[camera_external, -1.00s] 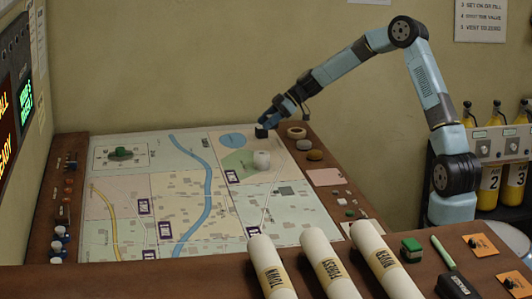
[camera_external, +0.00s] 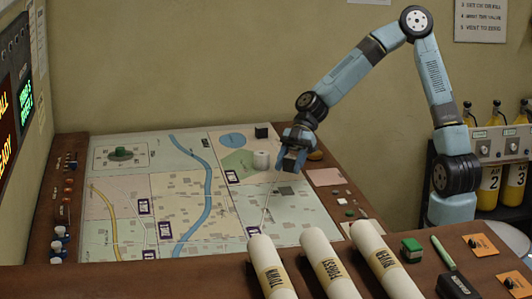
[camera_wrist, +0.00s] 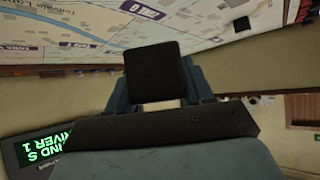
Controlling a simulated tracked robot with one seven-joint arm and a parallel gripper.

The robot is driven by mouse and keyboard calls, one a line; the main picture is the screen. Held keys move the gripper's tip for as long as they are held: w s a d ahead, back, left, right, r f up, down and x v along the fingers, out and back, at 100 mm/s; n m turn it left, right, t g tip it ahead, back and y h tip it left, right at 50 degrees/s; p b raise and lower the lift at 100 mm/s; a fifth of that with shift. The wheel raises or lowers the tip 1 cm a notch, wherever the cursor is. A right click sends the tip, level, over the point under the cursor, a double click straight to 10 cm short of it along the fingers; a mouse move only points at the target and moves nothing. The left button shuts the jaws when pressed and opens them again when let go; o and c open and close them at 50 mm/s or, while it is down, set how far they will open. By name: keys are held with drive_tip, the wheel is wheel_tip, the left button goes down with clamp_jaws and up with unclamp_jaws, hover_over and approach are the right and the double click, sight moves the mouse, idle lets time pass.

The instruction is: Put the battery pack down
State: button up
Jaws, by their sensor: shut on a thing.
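My gripper (camera_external: 290,164) is over the right part of the map table, pointing down. It is shut on a dark block, which I take to be the battery pack (camera_wrist: 155,68). In the wrist view the block stands out between the two fingers, with the map beyond it. In the outside view the fingers largely hide it, and I cannot tell whether it touches the map. Another dark block (camera_external: 262,131) stands at the map's far edge, apart from my gripper.
The map (camera_external: 180,200) covers the table. A pink card (camera_external: 324,177) and small pieces lie to the right. Rolled maps (camera_external: 322,262), a green block (camera_external: 412,247) and a black box (camera_external: 458,285) are in front.

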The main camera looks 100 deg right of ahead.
drive_tip(key=s+a+f+n+g+y, duration=0.1)
drive_tip(key=s+a+n+g, duration=0.25)
drive_tip(key=s+a, duration=0.7)
drive_tip(key=s+a+n+g+y, duration=0.1)
drive_tip(key=s+a+n+g, duration=0.25)
drive_tip(key=s+a, duration=0.75)
drive_tip(key=shift+n, duration=0.3)
drive_tip(key=w+a+f, duration=0.2)
drive_tip(key=w+f, duration=0.1)
drive_tip(key=w, duration=0.2)
drive_tip(key=w+a+f, duration=0.2)
drive_tip(key=w+f, duration=0.1)
drive_tip(key=w, duration=0.2)
drive_tip(key=w+a+f, duration=0.2)
drive_tip(key=w+f, duration=0.1)
drive_tip(key=w, duration=0.3)
drive_tip(key=shift+f, duration=0.25)
drive_tip(key=shift+w+a+f, duration=0.1)
drive_tip(key=shift+f, duration=0.1)
drive_tip(key=shift+w+f, duration=0.1)
drive_tip(key=shift+f, duration=1.5)
drive_tip(key=o, duration=1.1)
drive_tip(key=shift+f, duration=0.1)
drive_tip(key=shift+o, duration=0.2)
